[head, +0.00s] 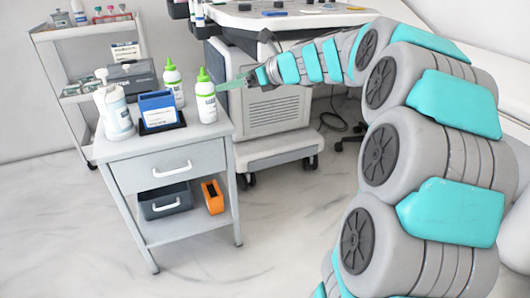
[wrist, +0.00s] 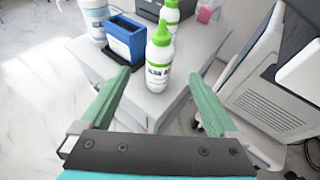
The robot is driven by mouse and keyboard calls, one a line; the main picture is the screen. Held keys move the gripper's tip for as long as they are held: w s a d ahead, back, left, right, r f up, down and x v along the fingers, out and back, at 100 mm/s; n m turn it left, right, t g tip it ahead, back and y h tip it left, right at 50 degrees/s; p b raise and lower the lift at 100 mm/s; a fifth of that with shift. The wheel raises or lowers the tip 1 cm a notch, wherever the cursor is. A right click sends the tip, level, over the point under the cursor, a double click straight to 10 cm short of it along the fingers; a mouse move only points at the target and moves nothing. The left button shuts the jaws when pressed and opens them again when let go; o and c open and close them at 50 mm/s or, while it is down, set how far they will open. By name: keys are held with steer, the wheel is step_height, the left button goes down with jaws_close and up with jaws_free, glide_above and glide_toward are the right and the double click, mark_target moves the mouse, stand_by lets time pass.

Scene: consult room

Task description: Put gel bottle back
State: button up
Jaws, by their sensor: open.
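A white gel bottle with a green cap (head: 206,97) stands upright near the right edge of a small grey side table (head: 140,147). In the wrist view this gel bottle (wrist: 159,62) is ahead, between the lines of my two fingers. A second similar green-capped bottle (head: 173,83) stands behind it, and shows in the wrist view (wrist: 170,13). My gripper (head: 240,83) is just right of the nearer bottle. In the wrist view my gripper (wrist: 160,98) has its green fingers spread wide and empty, apart from the bottle.
A blue box on a dark base (head: 158,110) and a white pump bottle (head: 114,112) share the tabletop. Behind stands a white shelf cart (head: 85,32) with supplies. A grey machine (head: 270,105) is right of the table. An orange item (head: 212,196) is on the lower shelf.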

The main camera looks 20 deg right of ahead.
steer(key=s+a+f+n+g, duration=0.2)
steer(key=s+a+f+n, duration=0.25)
steer(key=s, duration=0.25)
steer(key=s+a+f+n+g+h, duration=0.1)
steer(key=s+a+f+n+g, duration=0.3)
steer(key=s, duration=0.3)
steer(key=s+a+f+n+g, duration=0.1)
steer(key=s+a+f+n, duration=0.3)
steer(key=s+a+n, duration=0.2)
steer(key=s+d+f+n+g+h, duration=0.2)
steer(key=s+f+n, duration=0.1)
steer(key=s, duration=0.5)
steer(key=s+d+f+n+g+h, duration=0.1)
steer(key=s+d+f+n+h, duration=0.1)
steer(key=s+n, duration=0.4)
steer(key=s+d+f+n+g+h, duration=0.2)
steer(key=s+d+f+n, duration=0.2)
steer(key=s, duration=0.8)
steer(key=shift+f+n+g+h, duration=0.3)
steer(key=shift+f+n+h, duration=0.1)
steer(key=shift+n, duration=0.25)
steer(key=shift+w+r, duration=0.1)
step_height(320, 180, up, 5)
steer(key=p, duration=0.5)
steer(key=shift+r+p, duration=0.2)
steer(key=shift+p, duration=0.1)
